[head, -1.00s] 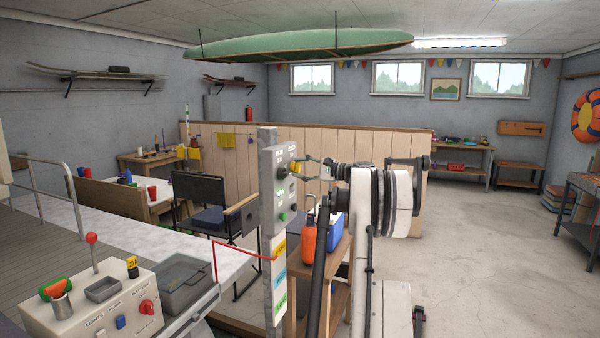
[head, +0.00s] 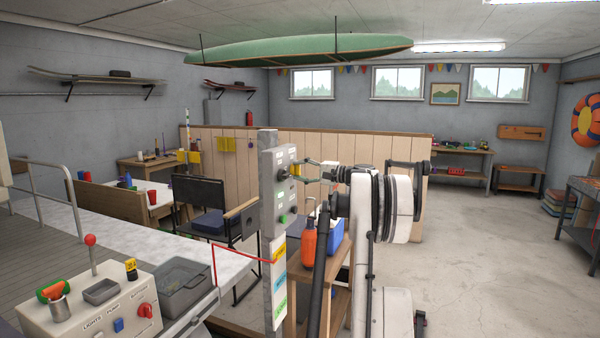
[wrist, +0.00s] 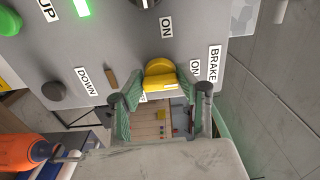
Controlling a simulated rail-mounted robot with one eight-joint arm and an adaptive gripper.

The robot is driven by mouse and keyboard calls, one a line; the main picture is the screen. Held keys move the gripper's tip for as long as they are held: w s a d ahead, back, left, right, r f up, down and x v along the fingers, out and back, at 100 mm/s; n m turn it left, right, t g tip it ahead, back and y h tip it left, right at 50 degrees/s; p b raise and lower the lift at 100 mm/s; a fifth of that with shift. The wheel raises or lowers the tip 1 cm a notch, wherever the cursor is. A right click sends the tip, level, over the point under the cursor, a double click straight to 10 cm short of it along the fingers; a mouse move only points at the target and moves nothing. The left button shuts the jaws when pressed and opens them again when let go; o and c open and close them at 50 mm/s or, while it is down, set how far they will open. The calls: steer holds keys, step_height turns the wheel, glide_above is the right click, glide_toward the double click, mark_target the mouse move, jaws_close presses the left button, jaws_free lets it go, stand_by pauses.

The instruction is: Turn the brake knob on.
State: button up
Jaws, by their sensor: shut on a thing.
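The brake knob (wrist: 160,74) is yellow and sits on a grey control panel (wrist: 225,48) in the wrist view, near the labels BRAKE and ON. My gripper (wrist: 163,98) has one green-padded finger on each side of the knob and is shut on it. A pale mark shows on the knob's near side; its exact setting is hard to tell. In the head view the panel (head: 269,196) stands upright on a post, and my gripper (head: 299,172) reaches it from the right. The knob is small and partly covered there.
A dark round button (wrist: 53,90) by the DOWN label, a lit green indicator (wrist: 82,7) and another knob (wrist: 146,3) share the panel. An orange bottle (head: 309,242) and a blue cooler (head: 329,232) stand close below my arm. Open floor lies to the right.

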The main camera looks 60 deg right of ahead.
steer(key=o, duration=1.2)
steer(key=shift+c, duration=0.2)
steer(key=shift+s, duration=0.1)
steer(key=s+d, duration=0.2)
steer(key=s, duration=0.9)
steer(key=shift+s, duration=0.3)
steer(key=shift+d, duration=0.1)
steer(key=shift+f, duration=0.1)
